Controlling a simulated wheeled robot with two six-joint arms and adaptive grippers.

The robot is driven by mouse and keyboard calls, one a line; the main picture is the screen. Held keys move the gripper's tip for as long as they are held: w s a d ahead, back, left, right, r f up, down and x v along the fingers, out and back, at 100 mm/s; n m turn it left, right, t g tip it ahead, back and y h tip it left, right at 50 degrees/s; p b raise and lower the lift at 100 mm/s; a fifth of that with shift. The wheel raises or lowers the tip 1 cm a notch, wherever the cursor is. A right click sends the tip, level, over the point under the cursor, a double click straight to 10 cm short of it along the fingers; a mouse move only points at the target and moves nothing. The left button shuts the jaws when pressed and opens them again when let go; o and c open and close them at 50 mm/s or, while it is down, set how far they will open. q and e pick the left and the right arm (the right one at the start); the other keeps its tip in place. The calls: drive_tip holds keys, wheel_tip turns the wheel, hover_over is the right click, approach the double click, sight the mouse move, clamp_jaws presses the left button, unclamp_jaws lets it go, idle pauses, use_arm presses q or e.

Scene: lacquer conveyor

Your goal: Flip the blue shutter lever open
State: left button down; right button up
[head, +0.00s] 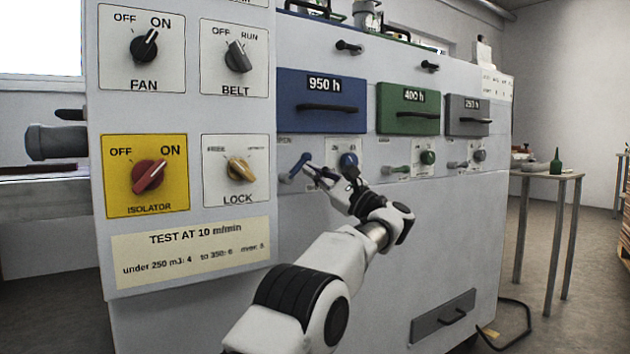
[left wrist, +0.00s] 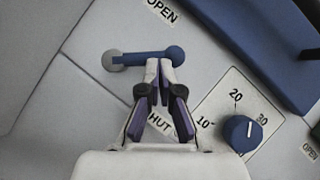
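The blue shutter lever (head: 301,164) sits on the machine's front, below the blue 950 h drawer. In the left wrist view the blue lever (left wrist: 145,57) runs from a grey pivot at left to a round knob at right, between the OPEN label and the partly hidden SHUT label. In the head view it slants up to the right. My left gripper (head: 313,174) is at the lever, and its fingertips (left wrist: 158,66) are drawn together, overlapping the lever's lower edge near the knob. Nothing shows between the fingers; whether they touch the lever is unclear. My right gripper is not in view.
A blue dial (head: 349,160) is just right of the lever. Green (head: 391,170) and grey (head: 457,164) levers sit farther right beneath their drawers. A switch panel (head: 190,235) stands forward at left. A small table (head: 545,176) is at the right.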

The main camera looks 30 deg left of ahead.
use_arm(q)
drive_tip(key=shift+s+r+n+g+h+p, duration=0.1)
drive_tip(key=shift+r+n+g+h+p, duration=0.25)
drive_tip(key=shift+r+n+g, duration=0.45)
drive_tip(key=shift+s+a+f, duration=0.1)
drive_tip(key=shift+s+a+r+n+b, duration=0.15)
drive_tip(key=shift+s+r+n+b, duration=0.15)
drive_tip(key=shift+s+r+b, duration=0.25)
drive_tip(key=shift+b, duration=0.3)
